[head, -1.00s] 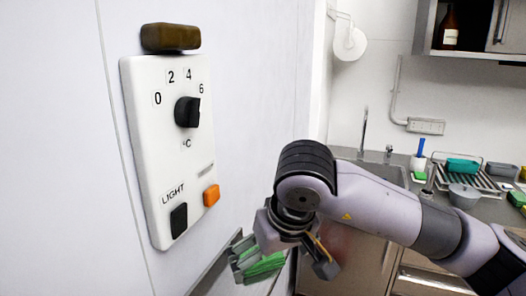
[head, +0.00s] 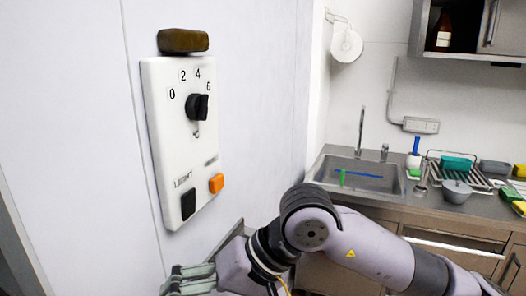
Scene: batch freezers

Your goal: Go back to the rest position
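The white control panel (head: 180,145) is on the pale wall, with a black temperature knob (head: 197,107), a black light switch (head: 188,204) and an orange button (head: 216,183). My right arm comes in from the right, bent in front of the counter. My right gripper (head: 190,283) is at the bottom edge, below the panel and apart from it. Its grey-green fingers are partly cut off by the frame, so I cannot tell how far they are open. I see nothing held in the visible part. My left gripper is not in view.
A sink (head: 355,176) with a tap is behind my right arm. A dish rack (head: 462,178) and a grey bowl (head: 456,191) stand on the counter to the right. A wall cabinet (head: 475,45) hangs above. The wall beside the panel is flat and clear.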

